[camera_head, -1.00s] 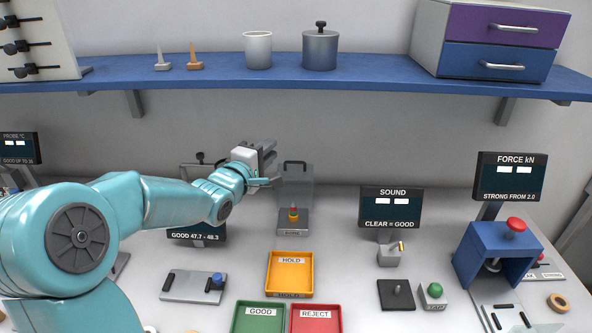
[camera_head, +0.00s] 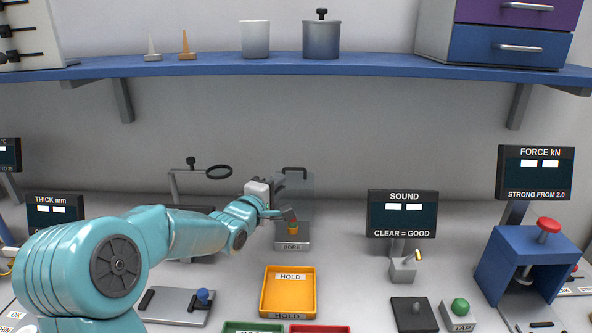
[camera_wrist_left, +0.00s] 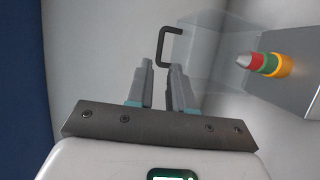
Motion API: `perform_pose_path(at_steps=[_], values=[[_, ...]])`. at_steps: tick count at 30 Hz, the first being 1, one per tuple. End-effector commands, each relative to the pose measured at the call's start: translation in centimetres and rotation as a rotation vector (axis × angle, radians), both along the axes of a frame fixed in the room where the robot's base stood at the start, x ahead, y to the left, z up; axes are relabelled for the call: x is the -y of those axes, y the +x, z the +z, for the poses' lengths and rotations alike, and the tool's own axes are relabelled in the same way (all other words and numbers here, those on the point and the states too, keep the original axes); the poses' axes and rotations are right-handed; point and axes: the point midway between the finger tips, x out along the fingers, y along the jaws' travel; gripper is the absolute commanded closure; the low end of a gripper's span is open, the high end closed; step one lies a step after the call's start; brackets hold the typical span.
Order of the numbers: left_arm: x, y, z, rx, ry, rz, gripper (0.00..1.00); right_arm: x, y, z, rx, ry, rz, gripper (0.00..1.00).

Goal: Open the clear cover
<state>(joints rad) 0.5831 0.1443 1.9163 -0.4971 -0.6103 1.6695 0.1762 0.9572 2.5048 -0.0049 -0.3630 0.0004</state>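The clear cover (camera_head: 306,187) is a see-through box with a dark handle (camera_head: 294,169) on top. It stands on the grey base marked BORE (camera_head: 292,246) at the back middle. In the left wrist view the cover (camera_wrist_left: 210,52) and its dark handle (camera_wrist_left: 163,46) lie just beyond my fingertips. A cone-tipped piece banded red, green and orange (camera_wrist_left: 265,64) shows by the cover. My left gripper (camera_head: 277,188) is beside the cover's left side; in the wrist view its fingers (camera_wrist_left: 158,72) are apart with nothing between them. My right gripper is not in view.
A magnifier on a stand (camera_head: 218,172) rises behind my left arm. The orange HOLD tray (camera_head: 264,294) lies in front of the base. The SOUND display (camera_head: 402,213) stands to the right. The blue shelf (camera_head: 340,67) runs above.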

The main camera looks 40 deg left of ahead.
Motion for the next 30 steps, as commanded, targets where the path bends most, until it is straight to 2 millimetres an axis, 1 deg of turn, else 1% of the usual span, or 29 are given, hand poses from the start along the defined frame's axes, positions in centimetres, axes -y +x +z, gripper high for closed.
perform_pose_path(at_steps=[1, 6, 9, 13, 18, 27, 28, 29, 30], values=[[-0.4, 1.3, 0.0, -0.001, -0.001, -0.001, 0.79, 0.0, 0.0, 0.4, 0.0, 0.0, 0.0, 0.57], [-1.6, 5.3, -0.2, -0.001, -0.001, -0.002, 0.79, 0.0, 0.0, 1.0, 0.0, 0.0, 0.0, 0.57], [-2.4, 7.4, -0.3, -0.001, -0.001, -0.001, 0.79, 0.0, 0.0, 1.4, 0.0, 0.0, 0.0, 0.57], [-3.0, 9.3, -0.4, -0.001, 0.001, -0.001, 0.79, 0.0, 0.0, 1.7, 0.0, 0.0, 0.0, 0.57], [-3.4, 10.5, -0.5, 0.0, 0.0, 0.0, 0.79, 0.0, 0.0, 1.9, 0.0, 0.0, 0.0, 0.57], [-3.5, 10.6, -0.6, 0.0, -0.001, 0.0, 0.79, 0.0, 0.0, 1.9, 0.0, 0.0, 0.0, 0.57], [-3.5, 10.6, -0.6, 0.0, -0.001, 0.0, 0.85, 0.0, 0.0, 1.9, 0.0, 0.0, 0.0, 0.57], [-3.5, 10.6, -0.5, 0.0, 0.0, 0.0, 0.95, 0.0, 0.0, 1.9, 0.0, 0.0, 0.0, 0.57], [-3.5, 10.6, -0.6, -0.001, 0.0, 0.0, 1.0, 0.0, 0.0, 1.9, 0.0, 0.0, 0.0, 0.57]])
